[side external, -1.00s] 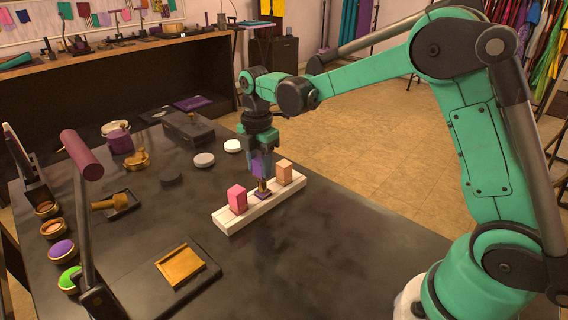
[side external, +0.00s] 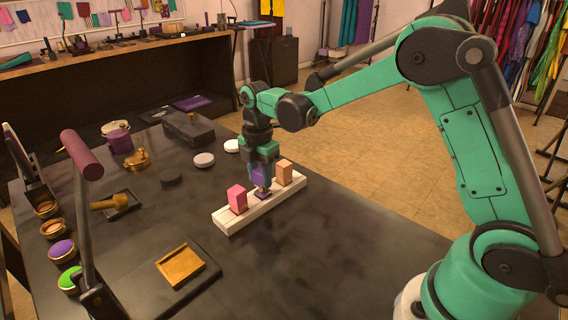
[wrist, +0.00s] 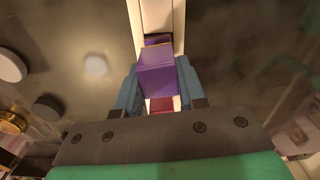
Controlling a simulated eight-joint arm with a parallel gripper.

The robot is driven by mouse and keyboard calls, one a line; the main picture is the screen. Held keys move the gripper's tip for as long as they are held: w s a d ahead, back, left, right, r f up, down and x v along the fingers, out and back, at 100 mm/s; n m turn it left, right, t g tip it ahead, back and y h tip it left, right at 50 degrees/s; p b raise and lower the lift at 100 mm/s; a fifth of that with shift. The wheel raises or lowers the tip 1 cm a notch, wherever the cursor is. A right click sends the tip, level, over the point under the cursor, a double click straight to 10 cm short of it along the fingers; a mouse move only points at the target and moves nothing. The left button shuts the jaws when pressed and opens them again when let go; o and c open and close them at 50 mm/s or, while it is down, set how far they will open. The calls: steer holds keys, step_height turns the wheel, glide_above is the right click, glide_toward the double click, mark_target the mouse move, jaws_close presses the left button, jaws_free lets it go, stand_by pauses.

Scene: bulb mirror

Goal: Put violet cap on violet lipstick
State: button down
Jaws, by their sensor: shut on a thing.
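The violet cap (side external: 261,178) is held upright between the fingers of my gripper (side external: 262,165), over the middle of the white rack. The violet lipstick (side external: 263,194) stands in that middle place; only its low base with a gold trim shows beneath the cap. The cap covers the lipstick's upper part. I cannot tell whether the cap is fully seated. In the wrist view, the violet cap (wrist: 157,74) sits between the two fingers of my gripper (wrist: 156,88), with a strip of the violet lipstick's base (wrist: 158,41) showing beyond it.
The white rack (side external: 229,224) also holds a pink capped lipstick (side external: 237,198) on the left and an orange one (side external: 284,172) on the right, both close to my fingers. Round discs (side external: 204,160) lie behind. The dark table (side external: 330,250) is clear in front.

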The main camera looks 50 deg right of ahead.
mark_target(260, 170)
steer(key=shift+f, duration=0.75)
steer(key=shift+c, duration=2.2)
jaws_free()
steer(key=shift+r, duration=2.85)
